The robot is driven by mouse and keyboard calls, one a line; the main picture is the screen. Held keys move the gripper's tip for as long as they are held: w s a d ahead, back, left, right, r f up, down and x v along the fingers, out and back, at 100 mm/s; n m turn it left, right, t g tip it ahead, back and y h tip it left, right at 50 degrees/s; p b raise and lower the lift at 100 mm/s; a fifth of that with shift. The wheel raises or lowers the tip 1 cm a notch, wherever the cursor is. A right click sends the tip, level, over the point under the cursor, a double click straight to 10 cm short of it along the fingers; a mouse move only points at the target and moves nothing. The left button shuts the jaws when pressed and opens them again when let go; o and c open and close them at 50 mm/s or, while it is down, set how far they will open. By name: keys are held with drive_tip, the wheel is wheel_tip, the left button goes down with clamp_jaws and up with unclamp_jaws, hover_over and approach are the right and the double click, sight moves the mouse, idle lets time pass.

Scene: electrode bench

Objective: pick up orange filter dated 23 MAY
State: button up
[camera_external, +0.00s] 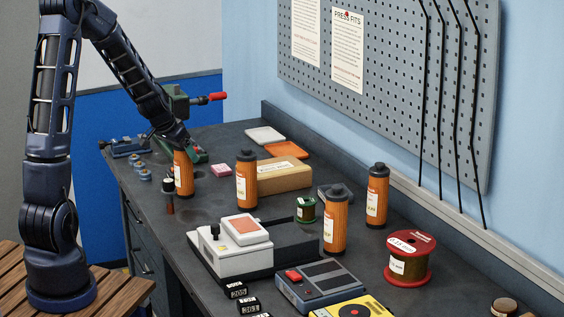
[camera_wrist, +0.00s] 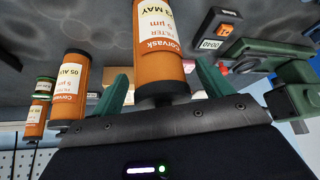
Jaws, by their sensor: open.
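An orange filter (camera_wrist: 158,35) with a black cap stands between the fingers of my gripper (camera_wrist: 161,75) in the wrist view. In the external view my gripper (camera_external: 179,145) is at the top of the leftmost orange filter (camera_external: 184,178), which stands upright on the bench. A second filter (camera_wrist: 68,90) in the wrist view has a label starting "05 AU".
Other orange filters stand at the centre (camera_external: 247,185), front (camera_external: 335,228) and right (camera_external: 377,200). A screwdriver-like tool (camera_external: 168,190) is close left of the leftmost filter. A cardboard box (camera_external: 283,176), a white instrument (camera_external: 232,259) and a red spool (camera_external: 408,262) crowd the bench.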

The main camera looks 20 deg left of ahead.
drive_tip(key=shift+w+f, duration=0.2)
drive_tip(key=shift+f, duration=0.2)
drive_tip(key=shift+c, duration=0.5)
drive_tip(key=c, duration=1.5)
clamp_jaws()
drive_tip(key=shift+d+r, duration=0.1)
